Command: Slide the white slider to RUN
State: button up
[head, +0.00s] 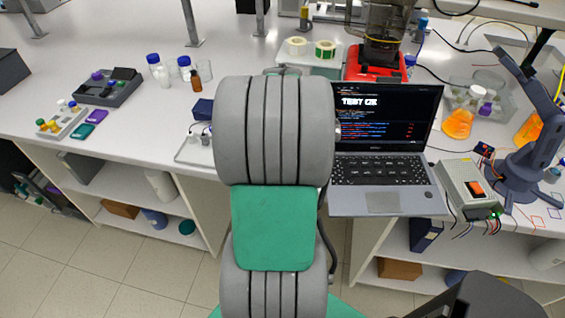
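I cannot make out the white slider or a RUN mark in the head view. My own grey and green arm fills the middle of the picture and hides part of the bench behind it. My gripper is not visible. A pale tray or panel (190,151) shows partly at the left edge of my arm, with a dark blue box (203,109) just behind it; the rest of that spot is hidden. A grey box with an orange switch (474,188) stands right of the laptop, with wires at its front.
An open laptop (383,201) sits right of my arm near the bench edge. A small blue-grey robot arm (528,165) and flasks of orange liquid (458,124) stand at the right. Bottles (184,68) and a dark grey rack (108,88) are at the left.

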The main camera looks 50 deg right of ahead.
grip_shut()
dwell(1.4)
